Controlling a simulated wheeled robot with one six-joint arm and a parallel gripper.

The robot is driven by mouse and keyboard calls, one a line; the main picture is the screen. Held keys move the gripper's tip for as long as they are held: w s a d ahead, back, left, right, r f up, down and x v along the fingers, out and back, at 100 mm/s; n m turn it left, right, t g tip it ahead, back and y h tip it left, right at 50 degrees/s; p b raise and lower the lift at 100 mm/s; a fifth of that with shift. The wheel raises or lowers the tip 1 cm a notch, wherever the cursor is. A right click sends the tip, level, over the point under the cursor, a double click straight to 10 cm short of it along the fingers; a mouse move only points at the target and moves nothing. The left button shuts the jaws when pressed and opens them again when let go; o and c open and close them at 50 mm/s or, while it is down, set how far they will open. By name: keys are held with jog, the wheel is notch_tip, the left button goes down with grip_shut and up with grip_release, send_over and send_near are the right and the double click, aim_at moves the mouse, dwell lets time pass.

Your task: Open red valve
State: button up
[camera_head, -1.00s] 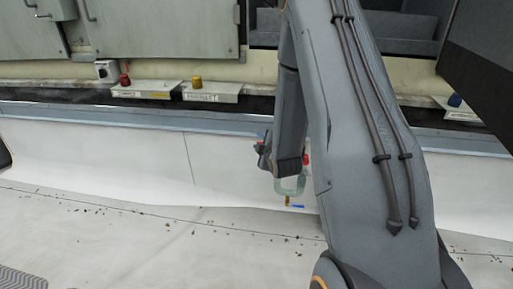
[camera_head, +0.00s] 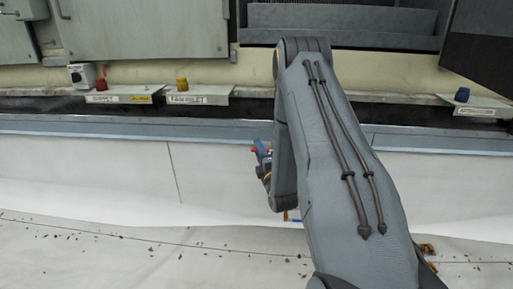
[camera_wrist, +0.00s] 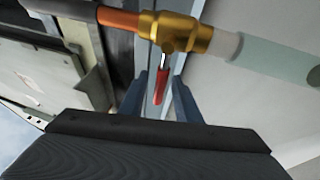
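The red valve handle (camera_wrist: 161,87) shows in the wrist view, hanging on a metal stem below a brass valve body (camera_wrist: 176,32). A copper-coloured pipe (camera_wrist: 118,18) joins the brass body on the left, and a pale translucent tube (camera_wrist: 275,55) joins it on the right. My gripper (camera_wrist: 159,77) is open, with one blue-grey finger on each side of the red handle. Whether either finger touches the handle cannot be told.
Along the back ledge in the head view are a red knob (camera_head: 102,84), a yellow knob (camera_head: 182,83) and a blue knob (camera_head: 462,95), with label plates below. Grey metal cabinets (camera_head: 145,30) stand above. The pale floor (camera_head: 110,255) at the front left is mostly clear, with scattered debris.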

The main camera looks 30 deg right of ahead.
jog(key=x, duration=0.3)
jog(key=shift+w+b, duration=0.15)
jog(key=shift+b, duration=0.25)
grip_shut()
